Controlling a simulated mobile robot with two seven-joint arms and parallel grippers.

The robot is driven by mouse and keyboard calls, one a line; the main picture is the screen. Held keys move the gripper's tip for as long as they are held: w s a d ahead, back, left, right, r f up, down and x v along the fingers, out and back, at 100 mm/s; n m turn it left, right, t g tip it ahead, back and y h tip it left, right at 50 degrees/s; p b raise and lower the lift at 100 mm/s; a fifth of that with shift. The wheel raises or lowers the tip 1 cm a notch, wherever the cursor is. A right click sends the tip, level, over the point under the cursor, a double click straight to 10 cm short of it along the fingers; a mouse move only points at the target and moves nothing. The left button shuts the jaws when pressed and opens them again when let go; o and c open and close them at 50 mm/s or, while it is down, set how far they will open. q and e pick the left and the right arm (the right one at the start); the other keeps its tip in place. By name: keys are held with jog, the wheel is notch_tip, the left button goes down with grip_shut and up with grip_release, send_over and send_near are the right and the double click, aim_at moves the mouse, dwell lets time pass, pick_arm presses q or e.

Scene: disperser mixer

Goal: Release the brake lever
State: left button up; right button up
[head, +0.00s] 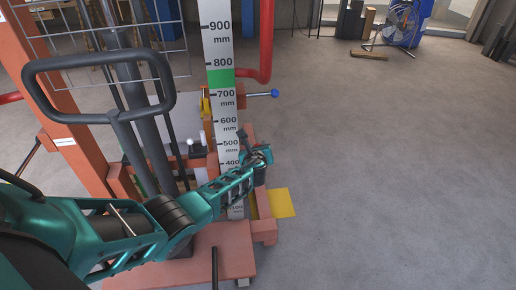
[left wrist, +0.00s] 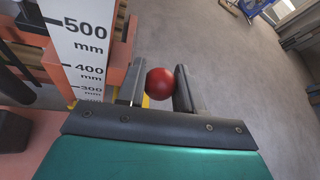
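My left gripper (head: 258,150) is low in front of the height scale in the head view. Its two dark fingers (left wrist: 160,88) show in the left wrist view, standing apart on either side of a red ball knob (left wrist: 160,84). Any stem of the knob is hidden, and I cannot make out the knob in the head view. I cannot confirm that it belongs to the brake lever. My right gripper is not in view.
The white height scale (head: 220,110) stands left of the gripper; it also shows in the left wrist view (left wrist: 80,30). A blue-tipped rod (head: 275,93) juts out above. A dark loop handle (head: 98,58) stands at left. The floor (head: 400,170) at right is clear.

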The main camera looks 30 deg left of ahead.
pick_arm(q)
jog(key=o, duration=0.4)
jog(key=shift+r, duration=0.1)
jog(key=shift+s+r, duration=0.15)
jog(key=shift+p+v, duration=1.5)
jog(key=shift+v, duration=4.7)
